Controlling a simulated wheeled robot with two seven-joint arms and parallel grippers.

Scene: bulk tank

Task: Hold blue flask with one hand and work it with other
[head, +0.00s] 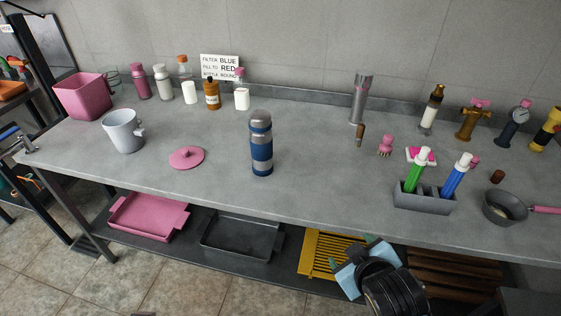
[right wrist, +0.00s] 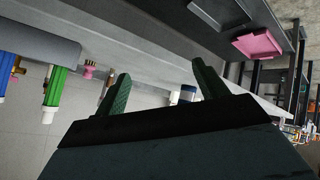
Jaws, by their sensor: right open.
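The blue flask (head: 261,150), with blue and grey bands and a grey top, stands upright on the grey worktop near its front edge in the head view. Nothing holds it. In the right wrist view part of the blue flask (right wrist: 185,95) shows beyond my fingers, partly hidden by them. My right gripper (head: 351,254) is at the bottom of the head view, in front of and below the worktop edge, right of the flask and apart from it. In the right wrist view my right gripper (right wrist: 160,78) has its green fingers spread and empty. My left gripper is not in view.
A pink lid (head: 187,158) and a grey mug (head: 124,131) are left of the flask. A grey holder (head: 424,202) with green and blue tubes stands to the right. Bottles line the back. A lower shelf has a pink tray (head: 147,217) and a yellow rack (head: 326,252).

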